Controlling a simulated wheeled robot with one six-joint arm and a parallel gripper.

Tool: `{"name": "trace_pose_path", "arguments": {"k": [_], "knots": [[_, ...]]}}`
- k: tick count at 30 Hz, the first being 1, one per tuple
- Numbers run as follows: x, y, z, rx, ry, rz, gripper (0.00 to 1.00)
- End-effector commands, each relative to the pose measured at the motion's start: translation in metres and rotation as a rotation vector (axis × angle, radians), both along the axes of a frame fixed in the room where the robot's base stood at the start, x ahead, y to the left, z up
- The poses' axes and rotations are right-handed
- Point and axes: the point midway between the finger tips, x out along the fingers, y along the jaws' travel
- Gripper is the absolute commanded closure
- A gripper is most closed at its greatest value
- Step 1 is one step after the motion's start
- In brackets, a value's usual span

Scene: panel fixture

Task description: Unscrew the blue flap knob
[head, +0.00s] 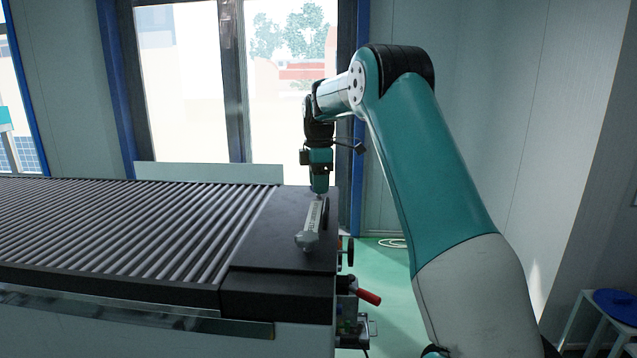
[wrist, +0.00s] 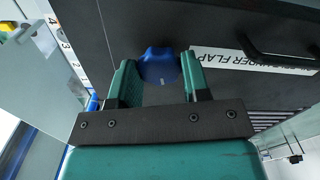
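The blue flap knob (wrist: 158,66) is a lobed knob on the dark flap panel (wrist: 160,20), with a small pale mark on its face. In the wrist view it sits between the two teal fingers of my gripper (wrist: 160,72). A finger lies against each side of it with no clear gap, so the gripper appears shut on it. In the head view my gripper (head: 319,192) points down at the far part of the dark panel at the bed's right end. The knob is hidden or too small to make out there.
A white label reading "FLAP" (wrist: 250,59) and a black handle (wrist: 275,50) are right of the knob. A numbered strip (wrist: 65,45) runs at left. A roller bed (head: 120,230) lies left of the panel, and a red-handled lever (head: 369,297) sticks out at its right side.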

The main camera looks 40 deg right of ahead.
Motion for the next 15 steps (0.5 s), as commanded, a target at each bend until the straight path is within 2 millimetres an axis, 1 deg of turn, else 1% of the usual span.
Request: {"name": "trace_pose_path", "arguments": {"k": [1, 2, 3, 11, 15], "knots": [[-0.0009, -0.0003, -0.0012, 0.001, 0.004, -0.002, 0.48], [-0.0008, -0.0002, -0.0011, 0.001, 0.004, -0.002, 0.41], [-0.0007, -0.0001, -0.0010, 0.001, 0.003, -0.002, 0.32], [-0.0001, 0.0003, -0.0002, 0.001, 0.001, -0.001, 0.31], [0.0008, 0.0000, 0.0065, -0.001, -0.002, -0.001, 0.31]]}}
